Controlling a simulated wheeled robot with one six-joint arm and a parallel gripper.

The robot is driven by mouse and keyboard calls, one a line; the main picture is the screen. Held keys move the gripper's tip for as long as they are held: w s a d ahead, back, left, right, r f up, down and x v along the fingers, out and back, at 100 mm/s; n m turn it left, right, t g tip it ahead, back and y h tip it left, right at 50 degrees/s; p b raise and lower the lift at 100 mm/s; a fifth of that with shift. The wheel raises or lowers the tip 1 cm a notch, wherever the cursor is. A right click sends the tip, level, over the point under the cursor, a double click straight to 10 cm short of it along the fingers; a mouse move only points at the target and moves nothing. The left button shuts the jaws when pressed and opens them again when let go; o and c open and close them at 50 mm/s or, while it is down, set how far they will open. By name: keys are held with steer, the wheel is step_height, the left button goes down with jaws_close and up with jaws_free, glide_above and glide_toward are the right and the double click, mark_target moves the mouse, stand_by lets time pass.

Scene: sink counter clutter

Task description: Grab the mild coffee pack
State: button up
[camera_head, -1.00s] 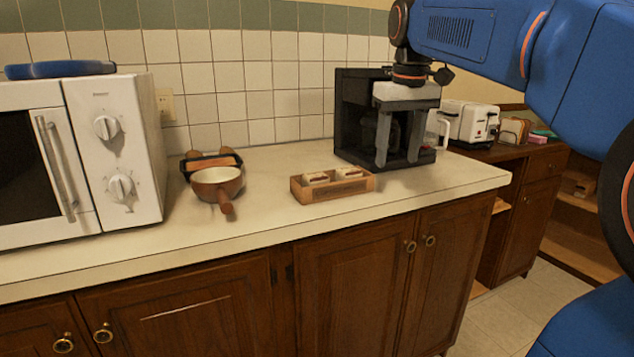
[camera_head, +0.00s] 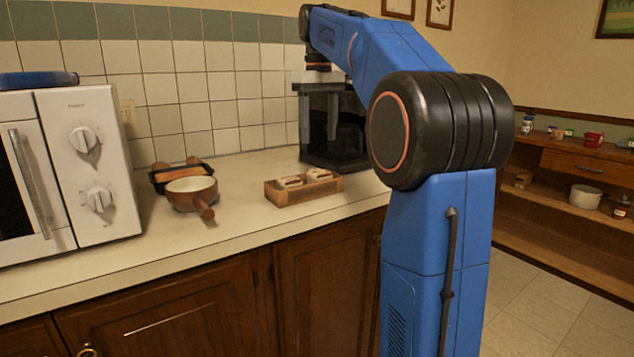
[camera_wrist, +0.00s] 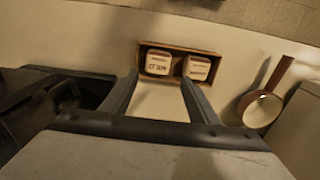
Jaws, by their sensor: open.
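Two small coffee packs with pale tops and dark edges lie side by side in a wooden box (camera_head: 305,193) on the counter. In the wrist view the left pack (camera_wrist: 158,63) and the right pack (camera_wrist: 198,68) both carry dark lettering, too small to read surely, so I cannot tell which is mild. The left wrist-view pack is the right one (camera_head: 319,174) in the head view; the other (camera_head: 289,181) is beside it. My gripper (camera_wrist: 160,78) is open and empty, its fingers pointing toward the box from above. In the head view its fingers are hard to make out against the coffee machine.
A black coffee machine (camera_head: 336,130) stands behind the box. A brown pan (camera_head: 190,194), its handle pointing forward, is left of the box, before a dark tray (camera_head: 165,181). A white microwave (camera_head: 95,150) stands farther left. The counter before the box is clear.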

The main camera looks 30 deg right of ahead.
mark_target(319, 171)
steer(key=f, duration=1.3)
steer(key=shift+w+d, duration=0.1)
steer(key=shift+d, duration=0.1)
steer(key=shift+c, duration=0.3)
steer(key=c, duration=0.7)
